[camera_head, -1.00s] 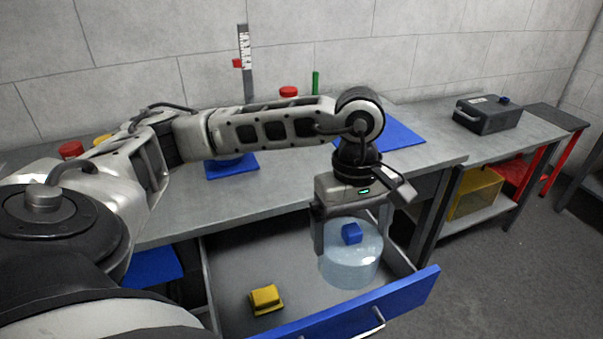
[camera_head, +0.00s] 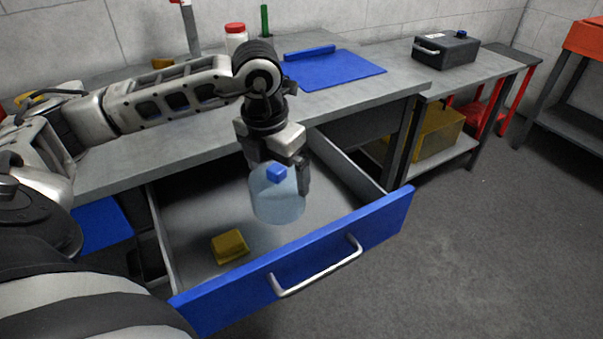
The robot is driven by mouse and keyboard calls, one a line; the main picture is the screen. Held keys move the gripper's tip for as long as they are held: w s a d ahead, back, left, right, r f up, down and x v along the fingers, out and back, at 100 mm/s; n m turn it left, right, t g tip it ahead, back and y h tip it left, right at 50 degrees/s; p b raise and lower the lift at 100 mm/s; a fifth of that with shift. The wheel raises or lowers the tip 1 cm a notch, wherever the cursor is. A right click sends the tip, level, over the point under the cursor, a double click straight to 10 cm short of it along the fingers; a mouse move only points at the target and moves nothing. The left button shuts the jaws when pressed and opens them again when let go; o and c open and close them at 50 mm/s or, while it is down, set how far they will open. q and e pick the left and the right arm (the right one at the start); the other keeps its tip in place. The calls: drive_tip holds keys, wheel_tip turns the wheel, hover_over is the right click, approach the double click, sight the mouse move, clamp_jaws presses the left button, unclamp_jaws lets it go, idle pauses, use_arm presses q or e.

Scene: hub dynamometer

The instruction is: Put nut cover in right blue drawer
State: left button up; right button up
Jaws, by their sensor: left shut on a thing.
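The nut cover looks to be the translucent light-blue round cover (camera_head: 277,200) with a small blue block-shaped knob on top. My left gripper (camera_head: 276,178) is shut on it, with one finger seen at its right side. The cover is over the open right blue drawer (camera_head: 385,222); I cannot tell whether it touches the drawer floor. The drawer has a blue front with a metal handle and a grey inside. A yellow block (camera_head: 229,247) lies in the drawer, left of the cover. My right gripper is not in view.
The grey workbench (camera_head: 340,105) runs above the drawer, with a blue mat (camera_head: 330,70) and a red-lidded jar (camera_head: 236,37). A dark case (camera_head: 446,49) stands on the side table, over a yellow bin (camera_head: 438,132). Floor on the right is clear.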

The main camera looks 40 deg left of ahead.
use_arm(q)
drive_tip(key=w, duration=0.1)
drive_tip(key=w+f, duration=0.1)
drive_tip(key=w, duration=0.1)
drive_tip(key=w+d+f, duration=0.1)
drive_tip(key=shift+w+d, duration=0.1)
drive_tip(key=shift+w, duration=0.15)
drive_tip(key=shift+w+d+f, duration=0.2)
drive_tip(key=shift+w+f, duration=0.7)
drive_tip(key=shift+f, duration=0.65)
drive_tip(key=shift+w+d+f, duration=0.15)
drive_tip(key=shift+w+f, duration=0.7)
drive_tip(key=shift+f, duration=0.7)
drive_tip(key=shift+w+d+f, duration=0.2)
drive_tip(key=shift+w+f, duration=0.7)
drive_tip(key=shift+f, duration=0.65)
drive_tip(key=shift+f, duration=0.15)
drive_tip(key=o, duration=0.6)
drive_tip(key=shift+o, duration=0.2)
wheel_tip(320, 180, up, 12)
drive_tip(key=s, duration=0.1)
drive_tip(key=shift+s, duration=0.25)
